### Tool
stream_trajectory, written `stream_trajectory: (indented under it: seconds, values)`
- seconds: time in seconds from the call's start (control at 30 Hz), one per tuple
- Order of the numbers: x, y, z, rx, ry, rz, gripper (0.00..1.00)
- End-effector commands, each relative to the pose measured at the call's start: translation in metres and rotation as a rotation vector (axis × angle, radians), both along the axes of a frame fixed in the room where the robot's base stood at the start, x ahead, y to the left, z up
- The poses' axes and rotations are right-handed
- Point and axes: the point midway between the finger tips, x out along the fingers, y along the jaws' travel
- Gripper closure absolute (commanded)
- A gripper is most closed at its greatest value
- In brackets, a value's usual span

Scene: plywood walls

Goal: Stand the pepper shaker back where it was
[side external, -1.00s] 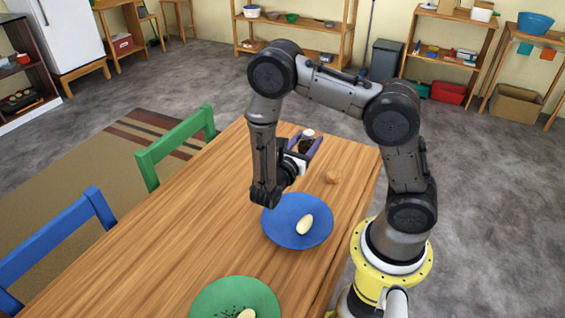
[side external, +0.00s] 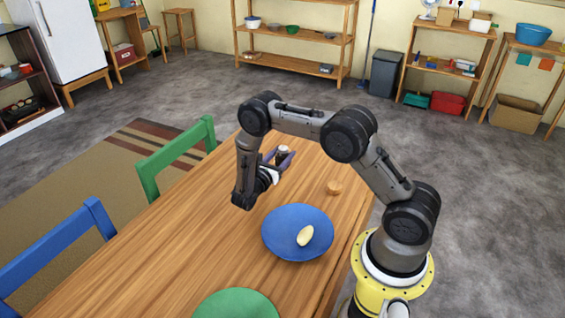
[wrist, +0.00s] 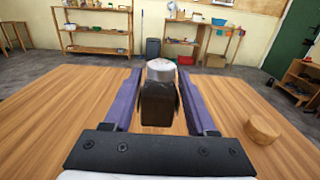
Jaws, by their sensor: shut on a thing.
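The pepper shaker (wrist: 158,103), dark brown with a pale cap, is upright between the two purple fingers of my gripper (wrist: 160,88) in the wrist view. In the side view the shaker (side external: 283,152) shows small in my gripper (side external: 280,158), which is shut on it over the far part of the wooden table. Whether its base touches the table I cannot tell. A small round wooden piece (side external: 334,188) lies on the table to the right of the shaker. It also shows at the right in the wrist view (wrist: 262,129).
A blue plate (side external: 283,250) with a pale oval item (side external: 305,236) lies on the table (side external: 175,235) nearer the camera. A green plate (side external: 236,306) is at the bottom edge. Green (side external: 178,155) and blue (side external: 60,245) chairs stand along the left side.

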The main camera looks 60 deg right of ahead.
Motion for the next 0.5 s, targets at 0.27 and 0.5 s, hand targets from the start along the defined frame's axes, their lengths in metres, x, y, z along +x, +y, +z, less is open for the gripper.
stream_trajectory:
  seconds: [0.27, 0.5]
  values:
    - [0.0, 0.0, -0.03, -0.001, 0.001, 0.0, 1.0]
    - [0.0, 0.0, -0.03, -0.001, 0.0, -0.001, 1.0]
